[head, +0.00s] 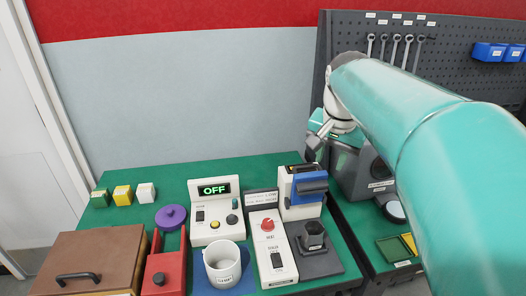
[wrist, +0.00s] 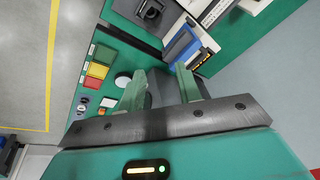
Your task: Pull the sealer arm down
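A white device with a blue hinged block (head: 308,187) stands at the back right of the green bench; it looks most like the sealer, but no label on it is readable. The blue block also shows in the wrist view (wrist: 181,47), upper middle, beyond my fingertips. My gripper (wrist: 158,82) is open, its two green fingers apart with nothing held between them. A dark grey machine lies behind the gap. In the head view my gripper (head: 316,145) is small, above and behind the blue block, and partly hidden by my arm.
A grey machine (head: 362,168) stands right of the sealer, close to my gripper. A black post on a grey plate (head: 313,245), a white control panel (head: 272,245), an OFF display box (head: 214,205) and a mug (head: 222,265) crowd the bench. Green cloth behind is clear.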

